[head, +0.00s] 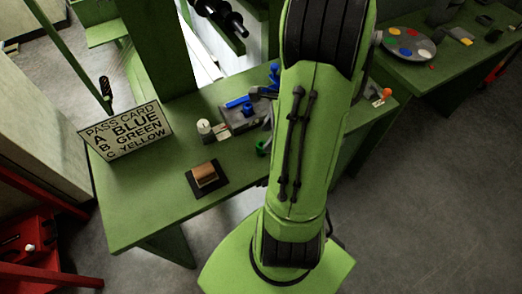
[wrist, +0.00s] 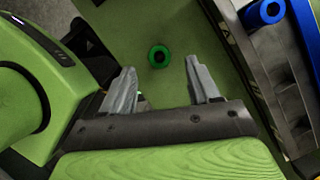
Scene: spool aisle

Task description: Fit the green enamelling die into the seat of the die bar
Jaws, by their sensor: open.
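The green enamelling die (wrist: 159,56) is a small round ring with a dark centre hole. It lies on the green bench top, and it also shows in the head view (head: 262,147), partly hidden by my arm. My gripper (wrist: 160,74) is open and empty. The die shows between and just beyond its two fingertips, apart from both. A grey fixture with blue parts (wrist: 283,88), apparently the die bar, runs along the right of the wrist view. It also shows in the head view (head: 240,118), partly behind my arm. I cannot make out its seat clearly.
A blue ring-shaped piece (wrist: 268,11) is at the upper right of the wrist view. A white cylinder (head: 204,127), a brown block on a dark pad (head: 205,177) and a pass card sign (head: 125,131) stand on the bench (head: 140,205). Another bench (head: 425,75) holds a paint palette.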

